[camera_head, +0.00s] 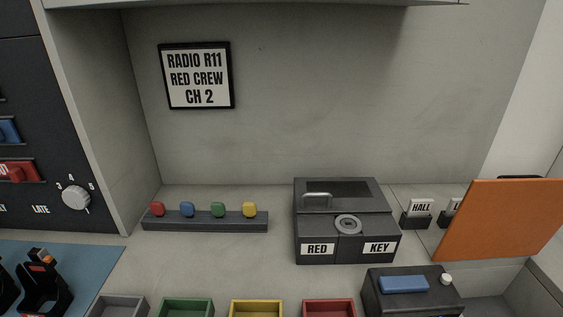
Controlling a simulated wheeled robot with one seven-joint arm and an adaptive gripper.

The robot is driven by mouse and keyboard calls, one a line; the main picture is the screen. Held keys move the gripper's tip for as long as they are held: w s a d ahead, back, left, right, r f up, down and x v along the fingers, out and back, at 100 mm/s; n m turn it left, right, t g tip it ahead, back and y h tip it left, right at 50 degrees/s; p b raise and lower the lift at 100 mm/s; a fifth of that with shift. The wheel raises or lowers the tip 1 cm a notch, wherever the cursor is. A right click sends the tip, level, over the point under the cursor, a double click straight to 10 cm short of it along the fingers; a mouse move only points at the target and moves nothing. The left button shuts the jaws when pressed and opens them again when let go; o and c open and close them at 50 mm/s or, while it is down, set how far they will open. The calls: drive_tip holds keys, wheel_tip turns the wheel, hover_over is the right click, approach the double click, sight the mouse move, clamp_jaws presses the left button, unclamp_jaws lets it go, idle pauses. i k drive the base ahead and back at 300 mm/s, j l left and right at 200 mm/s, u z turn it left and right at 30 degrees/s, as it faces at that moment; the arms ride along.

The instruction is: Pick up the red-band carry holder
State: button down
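No holder with a clear red band can be made out. At the lower left, a black holder-like item (44,292) with a small orange part at its top stands on a blue mat (92,262). A second black item (7,292) is cut off by the left edge. I cannot tell whether either one is the red-band carry holder. My gripper is not in view.
A black box (347,225) labelled RED and KEY stands right of centre. A rail (205,225) with several coloured knobs lies left of it. Coloured trays (186,302) line the front edge. An orange panel (500,220) stands at right. Counter between mat and rail is clear.

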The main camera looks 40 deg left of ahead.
sight(51, 286)
drive_tip(key=u, duration=0.4)
drive_tip(key=k+u, duration=0.1)
drive_tip(key=u, duration=0.75)
drive_tip(key=j+u, duration=0.1)
drive_tip(key=u, duration=0.35)
drive_tip(key=k+u, duration=0.1)
drive_tip(key=u, duration=0.3)
drive_tip(key=j+u, duration=0.1)
drive_tip(key=u, duration=0.3)
drive_tip(key=i+j+z, duration=0.25)
drive_tip(key=j+z, duration=0.25)
drive_tip(key=i+j+z, duration=0.25)
drive_tip(key=j+z, duration=0.25)
drive_tip(key=j, duration=0.2)
